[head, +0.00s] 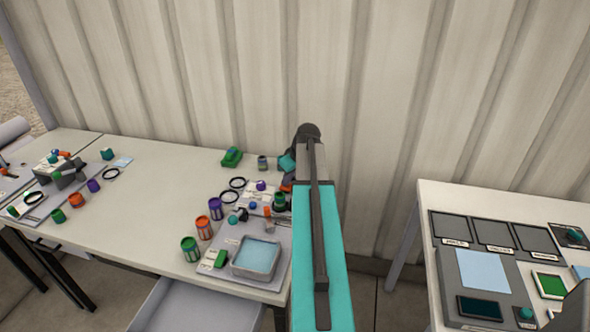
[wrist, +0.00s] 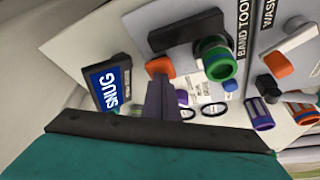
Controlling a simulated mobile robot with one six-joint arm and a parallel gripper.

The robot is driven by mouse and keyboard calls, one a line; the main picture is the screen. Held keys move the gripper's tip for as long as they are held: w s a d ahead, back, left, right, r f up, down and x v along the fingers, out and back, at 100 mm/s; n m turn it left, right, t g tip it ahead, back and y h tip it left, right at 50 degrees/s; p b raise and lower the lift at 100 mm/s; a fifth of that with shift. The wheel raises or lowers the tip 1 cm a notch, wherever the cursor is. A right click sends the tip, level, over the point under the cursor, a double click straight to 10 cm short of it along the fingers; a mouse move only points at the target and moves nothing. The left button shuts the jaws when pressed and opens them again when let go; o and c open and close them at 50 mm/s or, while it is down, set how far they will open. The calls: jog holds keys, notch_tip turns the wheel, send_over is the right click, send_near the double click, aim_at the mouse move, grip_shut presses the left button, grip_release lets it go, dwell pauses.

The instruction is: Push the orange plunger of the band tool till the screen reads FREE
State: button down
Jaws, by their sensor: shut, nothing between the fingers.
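In the wrist view the band tool's orange plunger (wrist: 160,67) sticks out beside a dark block (wrist: 187,32). My gripper (wrist: 161,84) is shut and empty. Its fingertips are just below the plunger in the picture; I cannot tell whether they touch it. A green ringed cylinder (wrist: 219,62) stands to the right, near the BAND TOOL label (wrist: 243,30). In the head view my teal arm hides most of the tool and my fingertips.
In the head view a grey tray with a blue-filled basin (head: 256,258) stands on the white table (head: 150,205), with several coloured cylinders nearby. A second table (head: 430,200) is at the right. A ribbed wall (head: 230,80) rises close behind the tables.

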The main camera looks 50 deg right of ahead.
dwell(0.3)
jog(key=shift+r+p, duration=0.85)
jog(key=shift+r, duration=0.65)
